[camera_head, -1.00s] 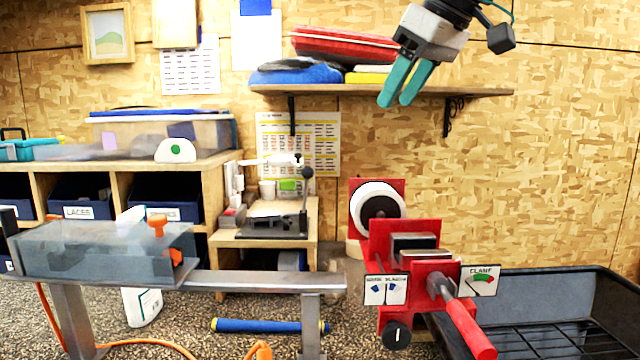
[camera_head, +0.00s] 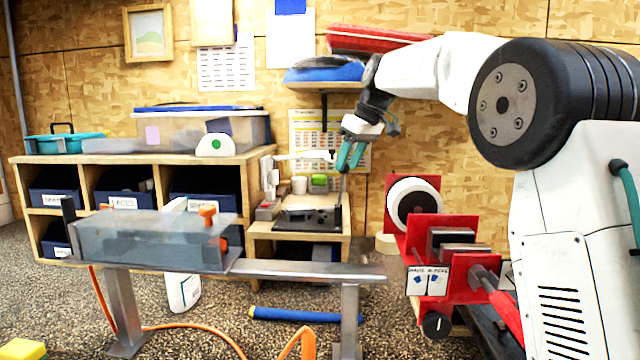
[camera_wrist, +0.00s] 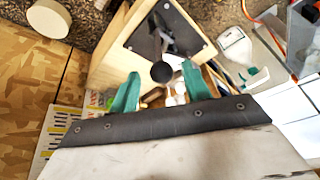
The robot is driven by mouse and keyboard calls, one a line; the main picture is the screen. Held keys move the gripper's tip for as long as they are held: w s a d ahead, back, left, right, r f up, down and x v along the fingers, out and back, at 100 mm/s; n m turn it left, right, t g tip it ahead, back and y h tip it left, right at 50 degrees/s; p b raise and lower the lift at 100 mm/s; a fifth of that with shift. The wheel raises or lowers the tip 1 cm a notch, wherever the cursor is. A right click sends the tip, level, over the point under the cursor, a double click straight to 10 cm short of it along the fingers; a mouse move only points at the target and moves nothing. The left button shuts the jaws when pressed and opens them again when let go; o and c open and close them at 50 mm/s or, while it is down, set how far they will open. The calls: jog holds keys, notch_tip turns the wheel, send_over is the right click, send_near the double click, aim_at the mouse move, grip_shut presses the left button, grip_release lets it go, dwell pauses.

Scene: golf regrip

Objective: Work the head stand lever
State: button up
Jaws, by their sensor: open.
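A black device (camera_head: 308,218) sits on top of a small wooden stand (camera_head: 262,232) in the head view. Its upright lever (camera_head: 339,190) rises at the right side, with its top hidden by my fingers. In the wrist view the lever's round black knob (camera_wrist: 162,72) shows between and just beyond my two teal fingers, above the black base plate (camera_wrist: 190,35). My gripper (camera_head: 350,160) is open, with its fingers pointing down at the lever top. It also shows in the wrist view (camera_wrist: 160,82). I cannot tell whether the fingers touch the knob.
A red clamp machine (camera_head: 455,232) stands right of the stand. A metal bench with a clear-covered box (camera_head: 150,240) is in front at the left. A white press-like tool (camera_head: 268,180) stands at the stand's left.

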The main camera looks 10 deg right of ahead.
aim_at(343, 174)
jog(key=x, duration=0.6)
jog(key=shift+w+f, duration=0.15)
jog(key=shift+f, duration=0.15)
